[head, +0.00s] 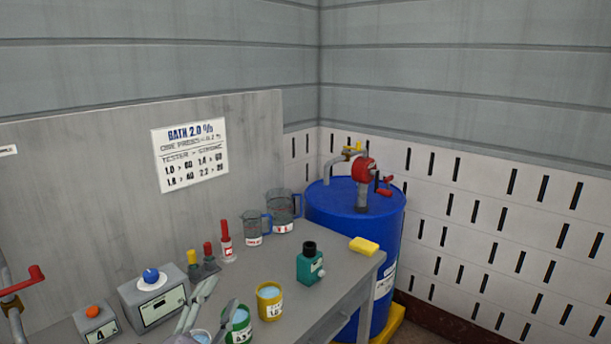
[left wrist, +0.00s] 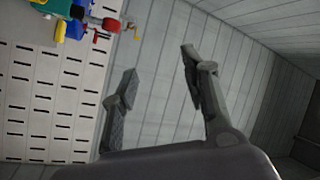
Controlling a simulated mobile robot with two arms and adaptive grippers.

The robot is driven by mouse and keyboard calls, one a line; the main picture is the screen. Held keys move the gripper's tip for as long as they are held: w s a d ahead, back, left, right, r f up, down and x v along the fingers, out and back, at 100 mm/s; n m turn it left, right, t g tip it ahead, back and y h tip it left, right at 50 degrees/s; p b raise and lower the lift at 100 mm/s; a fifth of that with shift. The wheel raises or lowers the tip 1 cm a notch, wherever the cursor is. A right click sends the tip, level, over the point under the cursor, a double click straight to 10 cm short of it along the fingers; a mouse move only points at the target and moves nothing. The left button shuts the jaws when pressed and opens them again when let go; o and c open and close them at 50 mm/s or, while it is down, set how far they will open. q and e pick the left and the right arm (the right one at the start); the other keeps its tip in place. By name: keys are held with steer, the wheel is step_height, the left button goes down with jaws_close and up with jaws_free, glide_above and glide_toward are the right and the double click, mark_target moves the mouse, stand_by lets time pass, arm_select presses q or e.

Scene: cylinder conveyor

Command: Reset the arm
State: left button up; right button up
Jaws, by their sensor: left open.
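My left gripper (head: 221,294) shows at the bottom of the head view, in front of the grey table (head: 330,296), with its grey fingers pointing up. In the left wrist view its two fingers (left wrist: 157,68) stand wide apart with nothing between them, against the grey wall. Its fingers overlap the view of the green cup (head: 239,325) and a white cup (head: 202,336); I cannot tell how far apart they are in depth. My right gripper is in neither view.
On the table are a yellow cup (head: 269,302), a teal bottle (head: 310,262), a yellow sponge (head: 364,245), clear jugs (head: 283,211), small droppers and a meter with a blue knob (head: 155,298). A blue drum with a red-handled pump (head: 356,220) stands beyond the table's right end.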

arm_select(q)
steer(key=s+a+f+n+g+y, duration=0.3)
steer(key=s+f+n+g, duration=0.1)
steer(key=f, duration=0.5)
steer(key=s+a+f+n+g+y, duration=0.25)
steer(key=s+f+n+g, duration=0.2)
steer(key=f, duration=0.35)
steer(key=s+f+n+g+h, duration=0.1)
steer(key=s+f+g, duration=0.4)
steer(key=s, duration=0.4)
steer(key=s+f+n+g+h, duration=0.1)
steer(key=s+f+n+g, duration=0.15)
steer(key=s+f, duration=0.5)
steer(key=s+f+m+g, duration=0.1)
steer(key=s+f+g, duration=0.15)
steer(key=f, duration=2.05)
steer(key=s+a+f, duration=0.2)
steer(key=s+f, duration=1.6)
steer(key=shift+a+g+y, duration=0.25)
steer(key=shift+g+y, duration=0.1)
